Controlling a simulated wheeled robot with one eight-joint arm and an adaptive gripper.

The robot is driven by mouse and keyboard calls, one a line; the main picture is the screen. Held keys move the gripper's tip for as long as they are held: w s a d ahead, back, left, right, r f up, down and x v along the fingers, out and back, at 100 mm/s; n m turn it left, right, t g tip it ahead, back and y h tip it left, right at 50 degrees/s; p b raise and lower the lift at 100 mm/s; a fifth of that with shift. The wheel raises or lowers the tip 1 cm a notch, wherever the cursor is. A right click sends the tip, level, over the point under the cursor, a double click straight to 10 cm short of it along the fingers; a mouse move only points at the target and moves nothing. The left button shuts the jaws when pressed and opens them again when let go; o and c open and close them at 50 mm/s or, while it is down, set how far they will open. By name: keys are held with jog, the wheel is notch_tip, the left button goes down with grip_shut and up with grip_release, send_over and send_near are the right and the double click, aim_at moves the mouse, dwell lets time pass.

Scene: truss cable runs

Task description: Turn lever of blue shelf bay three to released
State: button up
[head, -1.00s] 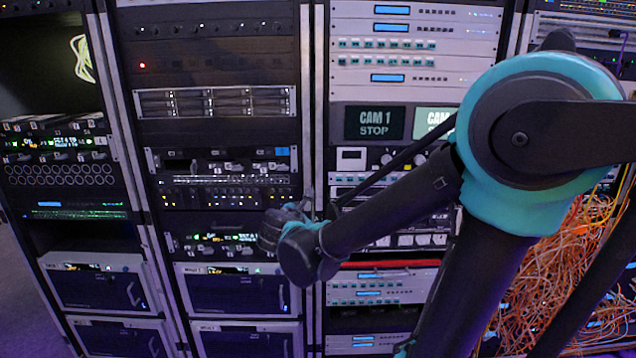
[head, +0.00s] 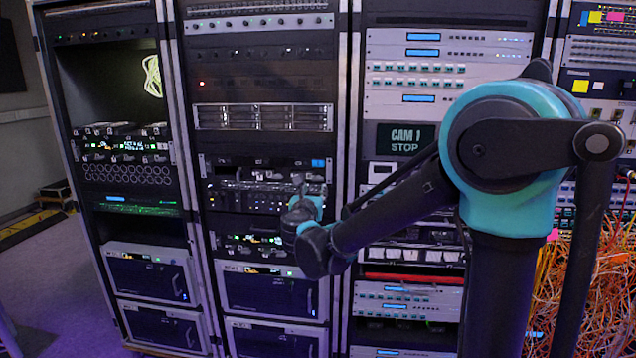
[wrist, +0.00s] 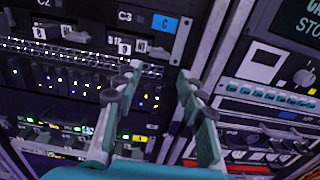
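The shelf with the blue tag (head: 318,163) is in the second rack from the left in the head view. In the wrist view the blue tag (wrist: 165,23) reads C, with the label C3 (wrist: 125,16) to its left and C2 further left. Small white tags (wrist: 124,47) sit below C3 on the bay front. In the head view my gripper (head: 304,202) is in front of the rack, lower than the blue tag.
A rack post (wrist: 200,55) runs beside the shelf, partly behind my right finger. Orange cables (head: 590,270) hang at far right. Open floor (head: 45,270) shows at left.

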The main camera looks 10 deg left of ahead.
aim_at(318, 180)
jog(key=w, duration=0.9)
jog(key=shift+d, duration=0.15)
jog(key=shift+c, duration=0.2)
jog(key=shift+s, duration=0.1)
jog(key=c, duration=0.8)
jog(key=shift+c, duration=0.2)
